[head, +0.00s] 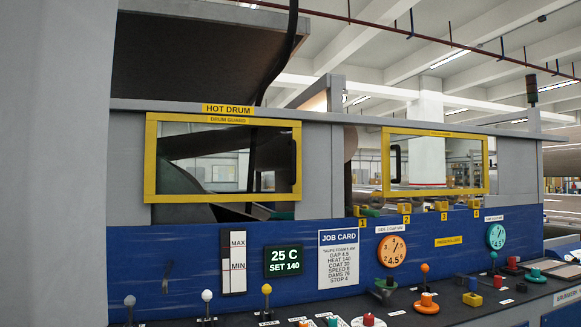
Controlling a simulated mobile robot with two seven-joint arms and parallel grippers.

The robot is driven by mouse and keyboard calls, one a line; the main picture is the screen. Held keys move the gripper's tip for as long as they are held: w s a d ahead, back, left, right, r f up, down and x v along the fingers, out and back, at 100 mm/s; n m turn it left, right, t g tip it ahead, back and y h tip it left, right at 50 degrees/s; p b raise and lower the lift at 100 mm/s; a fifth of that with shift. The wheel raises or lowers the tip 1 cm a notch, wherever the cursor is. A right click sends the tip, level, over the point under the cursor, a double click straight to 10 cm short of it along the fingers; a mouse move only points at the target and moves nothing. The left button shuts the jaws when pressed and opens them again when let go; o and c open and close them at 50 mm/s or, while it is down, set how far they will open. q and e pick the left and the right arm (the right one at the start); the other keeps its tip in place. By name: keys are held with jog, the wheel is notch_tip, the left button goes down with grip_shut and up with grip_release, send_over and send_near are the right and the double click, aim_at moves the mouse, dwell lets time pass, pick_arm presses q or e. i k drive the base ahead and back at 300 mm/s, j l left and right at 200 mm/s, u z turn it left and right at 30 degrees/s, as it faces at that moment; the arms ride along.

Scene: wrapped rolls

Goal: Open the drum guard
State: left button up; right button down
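The drum guard (149,160) is a yellow-framed clear window at the left of the machine front in the head view, under a yellow HOT DRUM sign (228,109). It stands across the opening and looks closed. A dark upright handle (293,165) is at its right side. Dark curved and slanted shapes show through the window, and a dark gap with a slanted grey part shows below its lower edge. Neither of my grippers is in view.
A second yellow-framed guard (486,165) with a dark handle (396,163) stands to the right. Below is a blue panel (185,260) with a display (284,261), job card (339,258) and dials. A dark console (460,306) with several levers and knobs juts out in front.

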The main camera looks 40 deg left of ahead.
aim_at(151, 118)
jog(key=i+l+u, duration=0.1)
jog(key=i+u, duration=0.2)
jog(key=i, duration=0.2)
jog(key=i+l+u, duration=0.3)
jog(key=i, duration=0.2)
jog(key=i+j, duration=0.05)
jog(key=j, duration=0.05)
